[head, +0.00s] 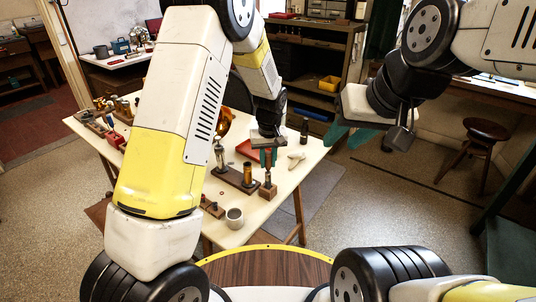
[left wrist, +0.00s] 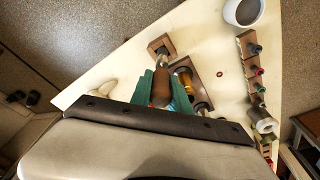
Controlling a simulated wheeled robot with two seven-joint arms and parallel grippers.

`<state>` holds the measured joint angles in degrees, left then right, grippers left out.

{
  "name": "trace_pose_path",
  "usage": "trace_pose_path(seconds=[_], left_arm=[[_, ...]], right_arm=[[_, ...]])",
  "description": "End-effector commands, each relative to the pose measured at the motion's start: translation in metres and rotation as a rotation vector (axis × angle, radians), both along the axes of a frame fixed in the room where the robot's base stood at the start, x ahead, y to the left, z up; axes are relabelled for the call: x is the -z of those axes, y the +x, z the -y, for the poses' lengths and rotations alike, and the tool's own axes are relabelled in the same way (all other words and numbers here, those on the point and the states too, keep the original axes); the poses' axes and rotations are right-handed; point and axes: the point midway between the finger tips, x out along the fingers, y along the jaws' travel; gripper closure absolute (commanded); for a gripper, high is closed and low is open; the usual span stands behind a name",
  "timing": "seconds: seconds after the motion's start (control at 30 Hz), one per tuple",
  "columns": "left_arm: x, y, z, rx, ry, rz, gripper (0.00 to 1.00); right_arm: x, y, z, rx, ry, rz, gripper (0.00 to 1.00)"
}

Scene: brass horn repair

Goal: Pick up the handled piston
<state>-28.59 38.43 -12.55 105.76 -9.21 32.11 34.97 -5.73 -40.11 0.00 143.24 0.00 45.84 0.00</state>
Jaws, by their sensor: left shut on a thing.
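The handled piston (head: 267,178) has a brown handle and a metal lower part, and stands upright over a small wooden block (head: 267,192) on the workbench. My left gripper (head: 268,157) comes down from above and is shut on its handle. In the left wrist view the teal fingers (left wrist: 160,90) sit on both sides of the brown handle (left wrist: 161,88). The metal end meets the wooden block; I cannot tell whether it is seated in it or just above. My right gripper (head: 348,137) is empty and well right of the bench, its teal fingers apart.
A wooden stand (head: 236,181) with a brass cylinder (head: 247,173) is close left of the piston. A mug (head: 234,218) is at the near edge. A white part (head: 296,160) and a dark bottle (head: 304,130) are to the right. A red tray (head: 250,149) lies behind.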

Motion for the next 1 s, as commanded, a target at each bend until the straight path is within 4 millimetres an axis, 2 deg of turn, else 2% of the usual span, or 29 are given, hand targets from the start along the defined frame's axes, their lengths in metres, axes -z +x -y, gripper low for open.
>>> trace_pose_path(seconds=[0.07, 0.37, 0.6, 0.7, 0.83, 1.0], left_arm=[[-0.015, 0.001, 0.001, 0.0, -0.002, 0.004, 1.0], [-0.019, -0.063, -0.006, 0.004, 0.0, 0.0, 1.0], [-0.024, -0.122, -0.012, 0.004, 0.0, 0.0, 1.0], [-0.025, -0.138, -0.014, 0.003, -0.001, 0.0, 1.0], [-0.027, -0.152, -0.015, 0.002, -0.001, 0.001, 1.0], [-0.034, -0.159, -0.016, 0.0, -0.002, 0.001, 1.0]], right_arm=[[0.0, 0.0, 0.0, 0.0, 0.0, 0.0, 0.64], [0.0, 0.0, 0.0, 0.0, 0.0, 0.0, 0.64], [0.0, 0.0, 0.0, 0.0, 0.0, 0.0, 0.64], [0.0, 0.0, 0.0, 0.0, 0.0, 0.0, 0.64], [0.0, 0.0, 0.0, 0.0, 0.0, 0.0, 0.64], [0.0, 0.0, 0.0, 0.0, 0.0, 0.0, 0.64]])
